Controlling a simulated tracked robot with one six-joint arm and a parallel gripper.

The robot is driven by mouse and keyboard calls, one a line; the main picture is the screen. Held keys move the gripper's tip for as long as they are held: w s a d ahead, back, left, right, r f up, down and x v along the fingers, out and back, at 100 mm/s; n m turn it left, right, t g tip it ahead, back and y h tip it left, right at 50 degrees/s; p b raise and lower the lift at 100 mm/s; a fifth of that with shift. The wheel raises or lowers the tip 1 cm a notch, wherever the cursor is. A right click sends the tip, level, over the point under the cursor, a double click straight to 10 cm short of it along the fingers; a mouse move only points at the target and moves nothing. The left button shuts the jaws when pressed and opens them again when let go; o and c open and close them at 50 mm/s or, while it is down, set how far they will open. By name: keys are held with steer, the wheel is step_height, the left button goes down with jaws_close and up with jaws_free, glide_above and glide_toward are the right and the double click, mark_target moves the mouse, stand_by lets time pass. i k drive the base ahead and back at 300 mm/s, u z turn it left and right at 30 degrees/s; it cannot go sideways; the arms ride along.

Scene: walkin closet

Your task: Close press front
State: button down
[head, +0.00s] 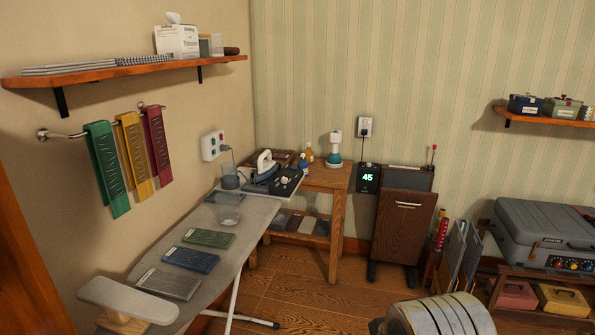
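The press (403,225) stands on the floor against the striped wall, right of the wooden table. Its front is a brown wood panel with a pale handle (408,205) near the top. A dark back board (406,178) shows above the panel's top edge, and the panel seems to lean forward from it. The width of the gap cannot be told from here. A thin lever with a red knob (433,150) rises at its right. A black box (368,178) reading 45 is at its left. My gripper's fingers are not in view.
A grey rounded metal body (437,315), perhaps part of my arm, fills the bottom right of centre. The ironing board (235,245) and wooden table (325,185) are left of the press. A grey case (540,235) on a low shelf is right. Wood floor lies before the press.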

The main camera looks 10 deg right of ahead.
mark_target(404, 217)
steer(key=z, duration=0.15)
steer(key=i, duration=2.25)
steer(key=z, duration=0.5)
steer(key=i, duration=1.45)
steer(key=z, duration=0.15)
